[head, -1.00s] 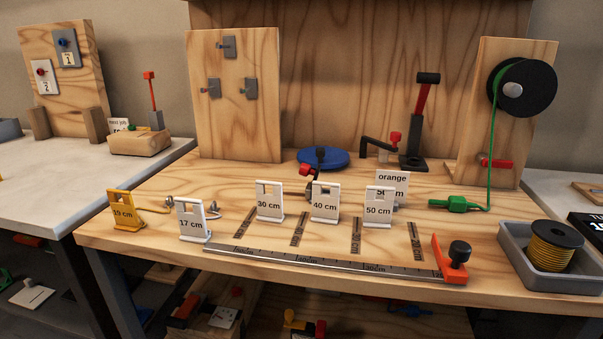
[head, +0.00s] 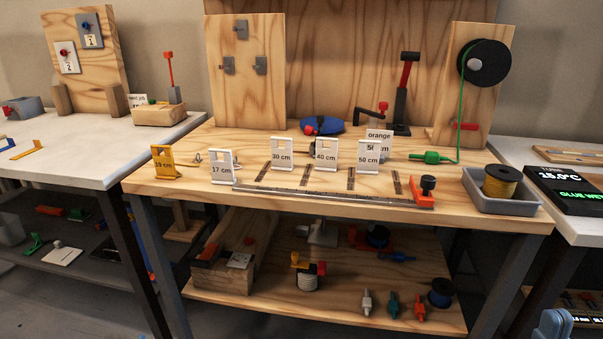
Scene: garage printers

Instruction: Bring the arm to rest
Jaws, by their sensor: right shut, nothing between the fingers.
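A small blue part of my right gripper (head: 553,325) shows at the bottom right edge of the head view. It is shut and empty, low in front of the right-hand table and clear of the wooden workbench (head: 300,205). The rest of that arm is cut off by the frame. My left gripper is not in view.
A lower shelf (head: 330,290) holds several small parts.

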